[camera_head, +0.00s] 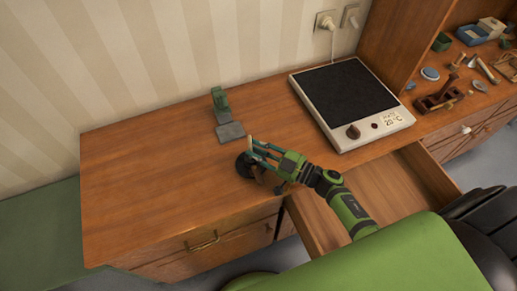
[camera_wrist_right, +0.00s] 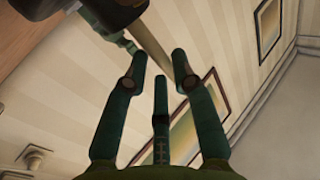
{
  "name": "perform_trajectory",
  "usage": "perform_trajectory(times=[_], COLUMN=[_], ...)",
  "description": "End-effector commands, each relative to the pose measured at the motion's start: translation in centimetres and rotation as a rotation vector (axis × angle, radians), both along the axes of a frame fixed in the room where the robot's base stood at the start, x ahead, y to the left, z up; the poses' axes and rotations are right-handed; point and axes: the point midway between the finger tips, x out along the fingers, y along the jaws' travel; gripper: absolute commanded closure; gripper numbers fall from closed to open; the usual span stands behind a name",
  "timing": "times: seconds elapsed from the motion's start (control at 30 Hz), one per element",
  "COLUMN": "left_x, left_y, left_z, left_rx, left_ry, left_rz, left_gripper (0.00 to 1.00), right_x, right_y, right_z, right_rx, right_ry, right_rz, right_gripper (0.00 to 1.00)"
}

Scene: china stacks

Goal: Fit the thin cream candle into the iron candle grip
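The thin cream candle (camera_wrist_right: 156,45) shows in the wrist view as a narrow pale stick, slanting across the gap between the right fingertips. Its upper end in that picture meets a dark object (camera_wrist_right: 95,18); whether it is seated there I cannot tell. In the head view a short pale tip of the candle (camera_head: 251,141) shows at the fingers. A black round iron piece (camera_head: 244,165), which looks like the candle grip, stands on the wooden top just below the fingers, partly hidden. My right gripper (camera_head: 254,151) is open around the candle, with gaps visible beside it (camera_wrist_right: 160,72). My left gripper is not in view.
A green device on a grey base (camera_head: 227,131) stands behind the gripper. A hotplate (camera_head: 345,92) is to the right. An open drawer (camera_head: 375,195) lies below my right arm. Tools and small boxes crowd the far right. The wooden top (camera_head: 140,170) is clear at left.

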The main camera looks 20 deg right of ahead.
Motion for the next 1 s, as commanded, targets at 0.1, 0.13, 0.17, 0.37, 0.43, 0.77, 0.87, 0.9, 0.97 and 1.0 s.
perform_trajectory(times=[0.1,0.13,0.17,0.37,0.43,0.77,0.87,0.9,0.97,1.0], left_x=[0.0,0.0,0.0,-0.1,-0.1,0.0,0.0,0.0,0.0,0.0], left_y=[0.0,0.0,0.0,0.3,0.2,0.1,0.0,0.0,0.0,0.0], left_z=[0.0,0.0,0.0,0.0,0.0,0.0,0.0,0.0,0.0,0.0], left_rx=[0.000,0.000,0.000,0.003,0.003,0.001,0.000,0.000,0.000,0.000], left_ry=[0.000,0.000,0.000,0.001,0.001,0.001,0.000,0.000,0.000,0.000], left_rz=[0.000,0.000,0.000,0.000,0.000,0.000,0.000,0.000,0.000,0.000], left_gripper=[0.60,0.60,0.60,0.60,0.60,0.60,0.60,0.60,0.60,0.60], right_x=[0.0,0.0,0.0,-0.2,-0.6,-5.4,-6.9,-7.4,-8.1,-8.4], right_y=[0.0,0.0,0.0,-0.1,-0.4,-4.5,-5.8,-6.2,-6.7,-7.0], right_z=[-0.1,-0.1,-0.1,-0.1,-0.2,-0.3,-0.3,-0.3,-0.3,-0.3], right_rx=[-0.002,-0.002,-0.002,-0.003,-0.003,-0.005,-0.004,-0.005,-0.002,-0.002], right_ry=[0.002,0.002,0.002,0.003,0.005,0.008,0.006,0.005,0.004,0.004], right_rz=[0.000,0.000,0.000,-0.001,-0.001,0.000,-0.001,0.000,0.000,0.000], right_gripper=[0.54,0.54,0.54,0.54,0.54,0.54,0.54,0.54,0.54,0.54])
